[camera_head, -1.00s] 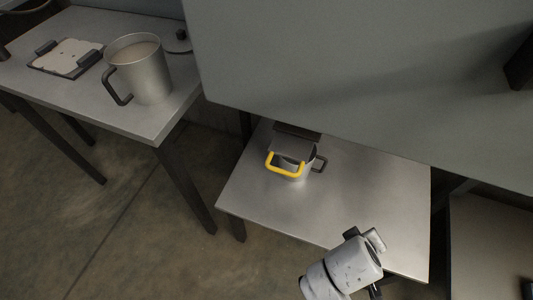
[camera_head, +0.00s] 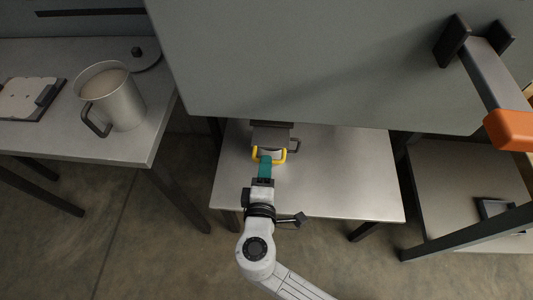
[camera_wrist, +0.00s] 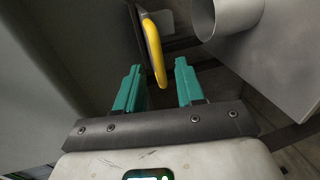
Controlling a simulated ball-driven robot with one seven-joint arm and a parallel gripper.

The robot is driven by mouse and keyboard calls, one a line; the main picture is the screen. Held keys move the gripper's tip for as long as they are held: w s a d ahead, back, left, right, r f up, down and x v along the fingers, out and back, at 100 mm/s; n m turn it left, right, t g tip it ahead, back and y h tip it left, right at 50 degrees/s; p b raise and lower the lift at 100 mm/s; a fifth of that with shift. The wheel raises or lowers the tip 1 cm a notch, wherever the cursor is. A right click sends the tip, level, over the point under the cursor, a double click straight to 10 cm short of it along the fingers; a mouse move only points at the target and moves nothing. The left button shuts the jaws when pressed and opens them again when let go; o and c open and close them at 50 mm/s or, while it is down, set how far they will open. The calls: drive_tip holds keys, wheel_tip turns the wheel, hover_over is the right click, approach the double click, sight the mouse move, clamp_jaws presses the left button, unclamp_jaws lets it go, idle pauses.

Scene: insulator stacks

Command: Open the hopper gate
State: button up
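The hopper gate (camera_head: 271,138) is a grey plate under the large grey hopper, with a yellow handle (camera_head: 283,157) at its front. In the wrist view the yellow handle (camera_wrist: 153,48) lies ahead of and between the two teal fingers. My gripper (camera_head: 265,160) is at the handle in the head view and partly covers it. My gripper (camera_wrist: 162,82) has its fingers apart, with the handle's lower end near the gap between the tips. I cannot tell whether either finger touches it.
A metal cup (camera_wrist: 228,14) stands beside the handle under the gate. The lower metal table (camera_head: 340,180) is otherwise clear. A larger mug (camera_head: 122,102) stands on the left table. An orange-ended lever (camera_head: 508,130) is at the right.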

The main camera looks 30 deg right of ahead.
drive_tip(key=shift+x, duration=2.65)
drive_tip(key=shift+c, duration=0.3)
drive_tip(key=shift+s+f, duration=0.1)
drive_tip(key=c, duration=0.6)
clamp_jaws()
